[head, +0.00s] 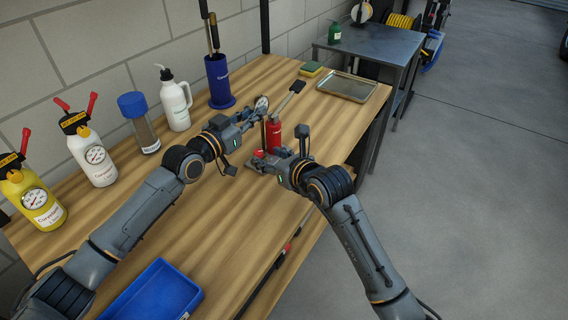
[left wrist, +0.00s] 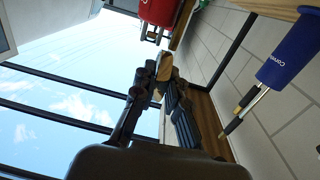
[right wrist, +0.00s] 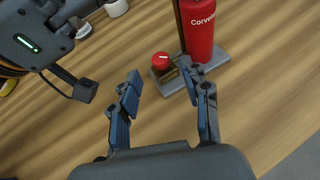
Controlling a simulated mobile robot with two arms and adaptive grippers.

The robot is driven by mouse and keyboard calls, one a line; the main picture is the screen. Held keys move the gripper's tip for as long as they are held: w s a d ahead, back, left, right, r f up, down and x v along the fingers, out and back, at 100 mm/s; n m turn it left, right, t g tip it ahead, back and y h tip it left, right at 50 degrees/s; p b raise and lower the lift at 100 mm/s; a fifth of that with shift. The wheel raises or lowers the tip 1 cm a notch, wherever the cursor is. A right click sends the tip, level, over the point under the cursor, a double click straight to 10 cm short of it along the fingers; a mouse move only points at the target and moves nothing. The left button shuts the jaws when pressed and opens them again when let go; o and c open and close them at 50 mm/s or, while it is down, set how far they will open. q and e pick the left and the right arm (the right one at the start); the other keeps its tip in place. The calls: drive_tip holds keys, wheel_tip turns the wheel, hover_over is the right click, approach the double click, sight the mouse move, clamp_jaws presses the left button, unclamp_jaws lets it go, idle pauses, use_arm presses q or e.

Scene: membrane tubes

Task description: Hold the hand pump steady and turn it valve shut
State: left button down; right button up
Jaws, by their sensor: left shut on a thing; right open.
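The hand pump (head: 273,134) is a red cylinder standing upright on a grey base plate, with a black-gripped lever rising to the right in the head view. Its red body also shows in the right wrist view (right wrist: 198,28). The valve, a red round knob (right wrist: 160,61), sits low beside the body on the base. My left gripper (head: 260,112) is shut on the upper part of the pump; in the left wrist view the fingers close at a tan piece (left wrist: 165,70), the exact contact unclear. My right gripper (right wrist: 162,78) is open, its fingertips either side of and just short of the knob.
A blue bin (head: 155,292) is at the near edge. A metal tray (head: 347,87) and sponge (head: 311,69) lie beyond the pump.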

sight(261, 152)
drive_tip(key=v, duration=0.7)
drive_tip(key=shift+s+d, duration=0.2)
drive_tip(key=shift+s, duration=0.15)
drive_tip(key=shift+w, duration=0.1)
drive_tip(key=shift+w+f+n+g+y, duration=0.3)
drive_tip(key=shift+f+n+g+y, duration=0.15)
drive_tip(key=shift+n, duration=0.35)
drive_tip(key=shift+w+f+n+g+y, duration=0.25)
drive_tip(key=shift+n+g+y, duration=0.1)
drive_tip(key=shift+n+g, duration=0.1)
drive_tip(key=w+d+r+n+g+y, duration=0.2)
drive_tip(key=w+d+n+y, duration=0.1)
drive_tip(key=d, duration=0.1)
drive_tip(key=x, duration=1.1)
drive_tip(key=shift+w+a+f, duration=0.1)
drive_tip(key=shift+a+f, duration=0.1)
drive_tip(key=shift+f, duration=0.35)
drive_tip(key=shift+c, duration=0.2)
drive_tip(key=shift+m, duration=0.25)
clamp_jaws()
